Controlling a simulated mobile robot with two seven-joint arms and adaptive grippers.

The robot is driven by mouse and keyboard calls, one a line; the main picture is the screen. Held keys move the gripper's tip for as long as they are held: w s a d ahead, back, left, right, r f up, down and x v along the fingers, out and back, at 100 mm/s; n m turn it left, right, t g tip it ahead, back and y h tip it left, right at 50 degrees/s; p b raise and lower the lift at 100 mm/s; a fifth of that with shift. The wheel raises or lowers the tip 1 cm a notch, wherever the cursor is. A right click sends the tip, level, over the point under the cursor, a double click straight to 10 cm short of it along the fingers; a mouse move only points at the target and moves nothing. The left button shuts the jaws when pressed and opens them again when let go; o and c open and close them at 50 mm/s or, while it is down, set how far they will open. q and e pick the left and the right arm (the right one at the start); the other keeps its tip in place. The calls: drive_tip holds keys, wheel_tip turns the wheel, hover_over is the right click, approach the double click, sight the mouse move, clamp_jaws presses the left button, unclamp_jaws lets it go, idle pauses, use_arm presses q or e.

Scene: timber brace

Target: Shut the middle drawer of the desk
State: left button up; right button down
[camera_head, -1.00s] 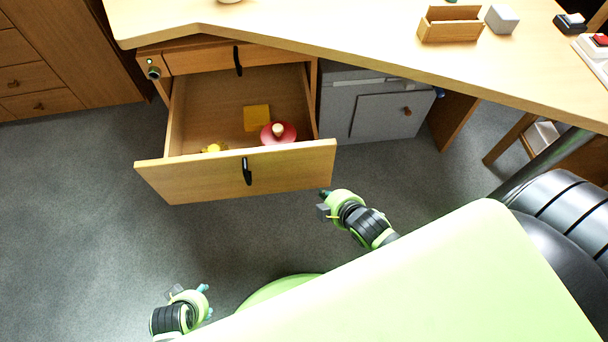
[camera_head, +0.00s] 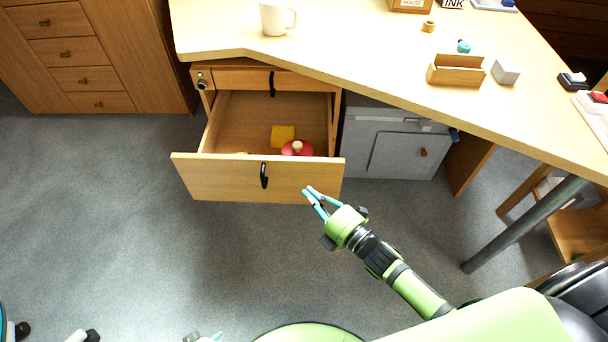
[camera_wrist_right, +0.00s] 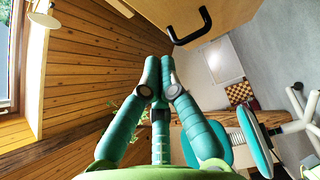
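The desk's middle drawer (camera_head: 215,178) is pulled far out below a shut, thin top drawer (camera_head: 240,79). Its wooden front has a black upright handle (camera_head: 264,175). Inside are a yellow square (camera_head: 283,135) and a red round thing with a pale knob (camera_head: 297,148). My right gripper (camera_head: 307,190) is empty, its teal fingers brought together at the tips, close to the right part of the drawer front; contact is unclear. In the right wrist view, the handle (camera_wrist_right: 190,30) and drawer front lie just beyond the fingers (camera_wrist_right: 158,62).
The desk top (camera_head: 340,45) overhangs the drawers and holds a white mug (camera_head: 274,18) and a wooden box (camera_head: 456,70). A grey cabinet (camera_head: 400,150) stands right of the drawer. A metal leg (camera_head: 525,225) is at the right.

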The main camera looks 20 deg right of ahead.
sight(292, 164)
drive_tip(key=w, duration=0.6)
drive_tip(key=shift+w+a+b, duration=0.15)
drive_tip(key=shift+w+b, duration=0.2)
drive_tip(key=shift+b, duration=0.05)
use_arm(q)
drive_tip(key=shift+s+r, duration=0.25)
drive_tip(key=shift+s, duration=0.2)
